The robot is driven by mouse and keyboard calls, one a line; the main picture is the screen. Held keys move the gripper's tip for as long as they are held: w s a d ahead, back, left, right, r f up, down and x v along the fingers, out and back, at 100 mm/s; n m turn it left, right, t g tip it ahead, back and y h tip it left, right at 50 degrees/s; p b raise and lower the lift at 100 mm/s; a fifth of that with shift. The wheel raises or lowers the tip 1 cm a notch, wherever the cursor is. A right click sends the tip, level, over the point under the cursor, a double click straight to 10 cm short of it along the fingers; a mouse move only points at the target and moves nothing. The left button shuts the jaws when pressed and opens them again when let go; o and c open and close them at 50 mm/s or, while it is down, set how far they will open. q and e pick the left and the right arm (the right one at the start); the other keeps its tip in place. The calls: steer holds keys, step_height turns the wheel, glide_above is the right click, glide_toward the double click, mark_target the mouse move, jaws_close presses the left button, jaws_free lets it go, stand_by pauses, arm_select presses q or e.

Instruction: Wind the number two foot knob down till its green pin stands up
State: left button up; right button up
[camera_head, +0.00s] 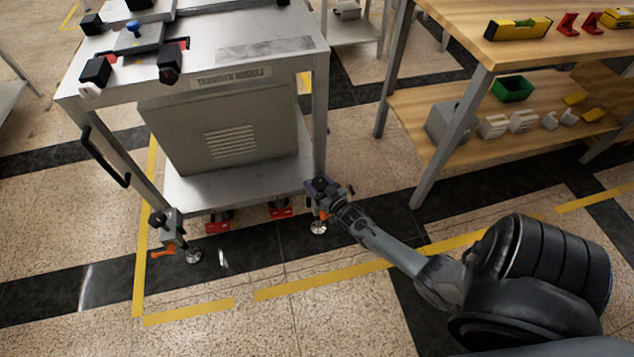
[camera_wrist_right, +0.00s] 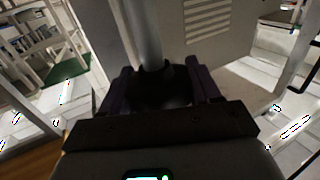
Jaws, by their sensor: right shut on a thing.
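The grey transfer module cart (camera_head: 240,190) stands with a levelling foot at each front corner. My right gripper (camera_head: 321,187) is at the front right corner, shut on the black foot knob there. In the right wrist view the knob (camera_wrist_right: 165,85) sits between the purple fingers of my right gripper (camera_wrist_right: 163,90), below a grey post. A round metal foot pad (camera_head: 319,227) shows under it. No green pin or number is visible at this foot; the gripper covers much of it. The front left foot (camera_head: 170,228) has a black knob and an orange lever. My left gripper is not in view.
Red-and-dark castors (camera_head: 217,226) show under the cart's front edge. A wooden bench (camera_head: 500,60) with a lower shelf of parts stands at the right. Yellow floor tape (camera_head: 330,280) runs in front of the cart, where the floor is clear.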

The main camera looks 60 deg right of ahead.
steer(key=m+g+h, duration=0.2)
steer(key=m+h, duration=0.1)
steer(key=h, duration=0.1)
steer(key=shift+p, duration=0.3)
steer(key=shift+f+m+g+h, duration=0.1)
steer(key=shift+m+g+h, duration=0.8)
steer(key=shift+h, duration=0.2)
steer(key=m+g+h+b, duration=0.2)
steer(key=g, duration=0.1)
steer(key=shift+s+d+f+m+h, duration=0.1)
steer(key=shift+d+m+h, duration=0.05)
steer(key=shift+m+h, duration=0.15)
steer(key=m+g+h+b, duration=0.2)
steer(key=g, duration=0.2)
steer(key=shift+s+m, duration=0.1)
steer(key=shift+m, duration=0.3)
steer(key=m+g+b, duration=0.1)
steer(key=g, duration=0.1)
steer(key=shift+g, duration=0.3)
steer(key=m+g, duration=0.2)
steer(key=g, duration=0.1)
steer(key=shift+s+d+r+h, duration=0.15)
steer(key=shift+s+r+h, duration=0.05)
steer(key=shift+h, duration=0.2)
steer(key=shift+s+m+g, duration=0.15)
steer(key=shift+m+g, duration=1.05)
steer(key=shift+g, duration=0.4)
steer(key=shift+m+g, duration=0.3)
steer(key=shift+g, duration=0.2)
steer(key=shift+g+y, duration=0.3)
